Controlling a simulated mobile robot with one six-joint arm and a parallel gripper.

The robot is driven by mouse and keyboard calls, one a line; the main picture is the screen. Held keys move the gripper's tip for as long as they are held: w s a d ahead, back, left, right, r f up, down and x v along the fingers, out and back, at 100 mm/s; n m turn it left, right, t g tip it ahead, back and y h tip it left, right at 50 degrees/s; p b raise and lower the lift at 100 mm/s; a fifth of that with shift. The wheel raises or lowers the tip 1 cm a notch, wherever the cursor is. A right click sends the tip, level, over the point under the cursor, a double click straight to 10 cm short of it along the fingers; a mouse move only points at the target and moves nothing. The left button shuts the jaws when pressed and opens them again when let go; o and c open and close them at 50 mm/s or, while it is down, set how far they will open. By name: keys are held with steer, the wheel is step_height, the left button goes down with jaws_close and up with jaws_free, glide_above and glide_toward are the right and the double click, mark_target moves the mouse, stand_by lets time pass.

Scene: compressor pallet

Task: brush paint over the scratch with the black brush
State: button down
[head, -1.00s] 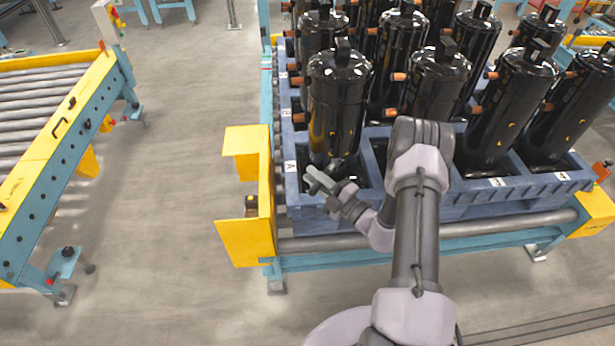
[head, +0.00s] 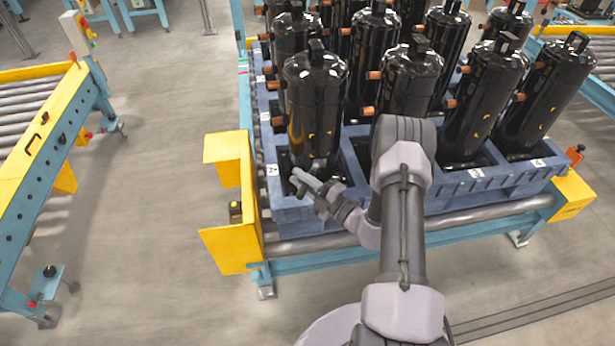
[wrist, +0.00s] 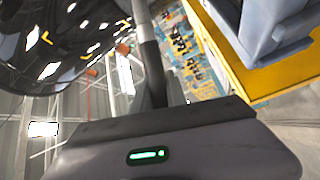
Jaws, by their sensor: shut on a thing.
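The front-left black compressor (head: 314,105) stands upright in the blue pallet (head: 480,190). My gripper (head: 306,182) is in front of its lower body, in the head view. A dark rod-like piece (wrist: 152,68), which looks like the black brush, rises from my gripper in the wrist view. My gripper is shut on it. In the head view the brush cannot be made out. The glossy compressor side (wrist: 50,40) fills the upper left of the wrist view. I cannot tell the scratch from the bright reflections, nor whether the brush touches the compressor.
Several other black compressors (head: 484,95) stand close behind and to the right. A yellow guard (head: 230,248) is left of the pallet on the conveyor. Another roller conveyor (head: 45,150) stands at the left. The floor between (head: 150,210) is clear.

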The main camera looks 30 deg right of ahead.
mark_target(300, 195)
steer(key=shift+s+d+r+p, duration=0.1)
steer(key=shift+s+d+r, duration=0.05)
steer(key=shift+d, duration=0.35)
steer(key=shift+s+d+r+p, duration=0.15)
steer(key=shift+s+d, duration=0.05)
steer(key=shift+d, duration=0.35)
steer(key=shift+s+d+r+p, duration=0.1)
steer(key=shift+s+d+r, duration=0.05)
steer(key=shift+d, duration=0.35)
steer(key=w+a, duration=0.2)
steer(key=a, duration=0.4)
steer(key=shift+p, duration=0.35)
steer(key=s+a, duration=0.1)
steer(key=s, duration=0.5)
steer(key=shift+a+p, duration=0.3)
steer(key=shift+p, duration=0.05)
steer(key=shift+w, duration=0.1)
